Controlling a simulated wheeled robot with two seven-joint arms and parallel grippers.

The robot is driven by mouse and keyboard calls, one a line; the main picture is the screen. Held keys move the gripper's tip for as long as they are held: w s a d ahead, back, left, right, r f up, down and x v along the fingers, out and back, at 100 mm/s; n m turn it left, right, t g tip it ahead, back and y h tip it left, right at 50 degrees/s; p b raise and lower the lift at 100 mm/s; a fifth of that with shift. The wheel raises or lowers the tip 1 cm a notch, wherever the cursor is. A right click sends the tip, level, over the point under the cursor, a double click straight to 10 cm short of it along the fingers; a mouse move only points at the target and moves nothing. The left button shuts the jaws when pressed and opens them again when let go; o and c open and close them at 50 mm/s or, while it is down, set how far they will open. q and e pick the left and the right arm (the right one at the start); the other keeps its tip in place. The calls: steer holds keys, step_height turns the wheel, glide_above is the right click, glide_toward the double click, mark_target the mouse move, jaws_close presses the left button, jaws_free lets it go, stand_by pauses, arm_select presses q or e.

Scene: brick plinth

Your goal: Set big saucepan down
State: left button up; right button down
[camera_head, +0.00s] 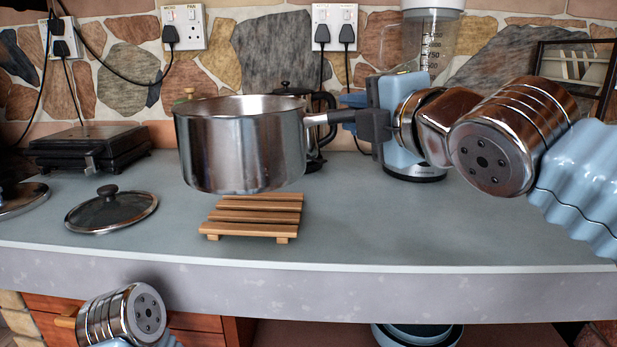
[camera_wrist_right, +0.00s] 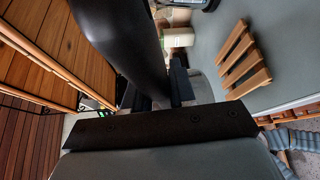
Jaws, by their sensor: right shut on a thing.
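The big saucepan (camera_head: 243,150) is shiny steel with a dark handle (camera_head: 340,117) pointing right. My right gripper (camera_head: 368,124) is shut on that handle. The saucepan is upright and appears to hang above the counter, over the back of a slatted wooden trivet (camera_head: 250,217). The pan hides the area behind it. In the right wrist view the trivet (camera_wrist_right: 240,62) shows at the upper right, and the dark gripper parts (camera_wrist_right: 175,90) fill the middle. A link of my left arm shows at the bottom left of the head view; its gripper is out of frame.
A glass lid (camera_head: 110,209) lies on the counter left of the trivet, with another lid (camera_head: 18,200) at the far left. A black grill (camera_head: 90,149) stands behind them. A blender (camera_head: 432,60) and a dark kettle (camera_head: 318,110) stand at the back. The counter right of the trivet is clear.

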steer(key=w+a+f+b, duration=0.1)
steer(key=w+f+b, duration=0.2)
steer(key=w+f, duration=0.7)
steer(key=shift+w+a+f+b, duration=0.35)
steer(key=shift+a+f+b, duration=0.05)
steer(key=shift+f, duration=0.35)
steer(key=c, duration=0.9)
jaws_free()
steer(key=shift+f, duration=0.2)
steer(key=p+v, duration=0.3)
steer(key=v, duration=0.9)
steer(key=shift+p, duration=0.4)
